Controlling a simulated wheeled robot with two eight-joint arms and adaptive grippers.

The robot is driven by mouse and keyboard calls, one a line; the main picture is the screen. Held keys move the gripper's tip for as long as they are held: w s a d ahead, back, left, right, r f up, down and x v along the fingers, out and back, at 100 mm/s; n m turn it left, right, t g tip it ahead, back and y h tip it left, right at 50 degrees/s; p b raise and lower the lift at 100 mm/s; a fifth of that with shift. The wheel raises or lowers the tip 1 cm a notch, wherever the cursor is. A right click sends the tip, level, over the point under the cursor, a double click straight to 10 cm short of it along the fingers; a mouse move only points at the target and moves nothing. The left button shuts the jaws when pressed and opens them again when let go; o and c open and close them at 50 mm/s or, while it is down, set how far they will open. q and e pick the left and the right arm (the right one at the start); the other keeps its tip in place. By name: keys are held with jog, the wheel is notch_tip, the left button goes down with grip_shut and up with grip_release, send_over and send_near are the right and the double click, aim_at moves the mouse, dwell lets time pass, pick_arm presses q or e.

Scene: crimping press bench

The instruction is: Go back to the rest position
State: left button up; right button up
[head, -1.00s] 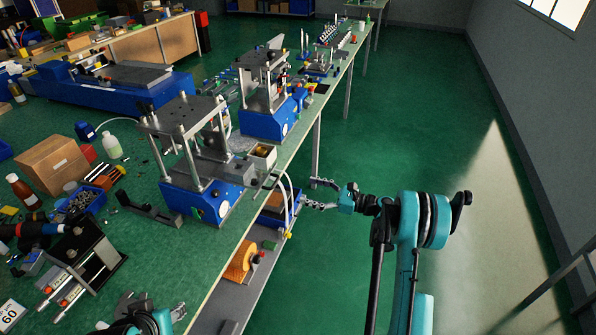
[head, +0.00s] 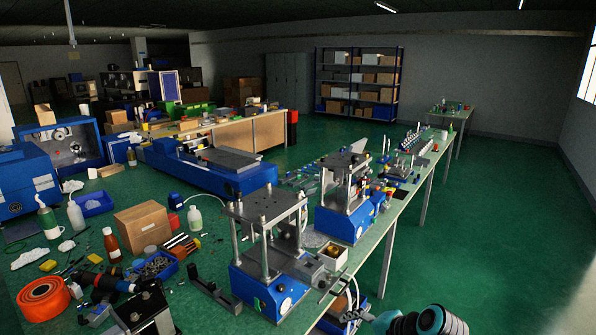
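My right arm shows at the bottom edge, right of the bench. My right gripper (head: 354,316) is only partly in view, small and dark, beside the bench's near right edge and below the front press. I cannot make out whether its fingers are apart, and I see nothing held in it. My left gripper is not in view. The front crimping press (head: 262,255) has a blue base, steel posts and a grey top plate. A second similar press (head: 345,205) stands behind it.
The green bench (head: 215,312) holds a cardboard box (head: 143,226), bottles, an orange roll (head: 43,301) and a small open box (head: 333,257) beside the front press. Shelving (head: 358,80) stands at the back wall. The green floor (head: 490,225) right of the bench is clear.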

jog(key=s+d+f+n+h, duration=0.1)
jog(key=s+d+n+h, duration=0.1)
jog(key=s+n, duration=0.3)
jog(key=s+d+f+n+h, duration=0.1)
jog(key=s+n+h, duration=0.2)
jog(key=s, duration=0.7)
jog(key=shift+s+d+n+t, duration=0.15)
jog(key=shift+d+n+t, duration=0.25)
jog(key=shift+n, duration=0.8)
